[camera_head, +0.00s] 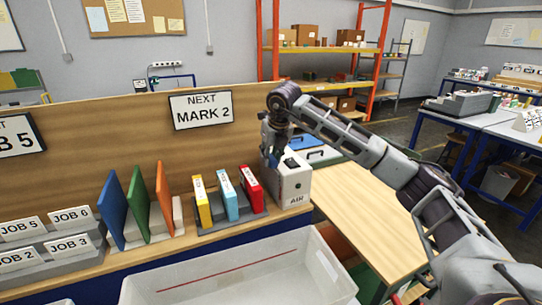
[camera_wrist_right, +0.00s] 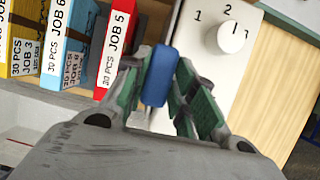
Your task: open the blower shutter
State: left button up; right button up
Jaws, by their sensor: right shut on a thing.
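The blower is a white box marked AIR (camera_head: 292,184) at the right end of the bench shelf. My right gripper (camera_head: 271,163) is at the left side of the box. In the right wrist view its green-padded fingers (camera_wrist_right: 168,92) are closed on a small blue tab (camera_wrist_right: 158,76), probably the shutter's handle. How the tab joins the box is hidden. My left gripper is not in view.
Yellow, light blue and red job binders (camera_head: 227,194) stand just left of the box. Blue, green and orange panels (camera_head: 139,205) stand further left. A clear bin (camera_head: 240,272) sits in front. A wooden tabletop (camera_head: 372,215) right of the box is mostly free.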

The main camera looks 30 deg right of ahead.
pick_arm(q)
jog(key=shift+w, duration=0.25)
pick_arm(e)
grip_shut()
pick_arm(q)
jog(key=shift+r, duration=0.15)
pick_arm(e)
jog(key=shift+r, duration=0.2)
jog(key=shift+r+p, duration=0.4)
jog(key=shift+r, duration=0.2)
notch_tip(320, 180, up, 6)
jog(key=p, duration=0.3)
jog(key=shift+f, duration=0.15)
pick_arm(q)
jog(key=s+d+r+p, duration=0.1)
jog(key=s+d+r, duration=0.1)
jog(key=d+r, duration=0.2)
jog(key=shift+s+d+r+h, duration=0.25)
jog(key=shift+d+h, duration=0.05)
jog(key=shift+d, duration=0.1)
pick_arm(e)
notch_tip(320, 180, up, 2)
jog(key=shift+r, duration=0.25)
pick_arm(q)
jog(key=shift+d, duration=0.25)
pick_arm(e)
jog(key=o, duration=1)
grip_release()
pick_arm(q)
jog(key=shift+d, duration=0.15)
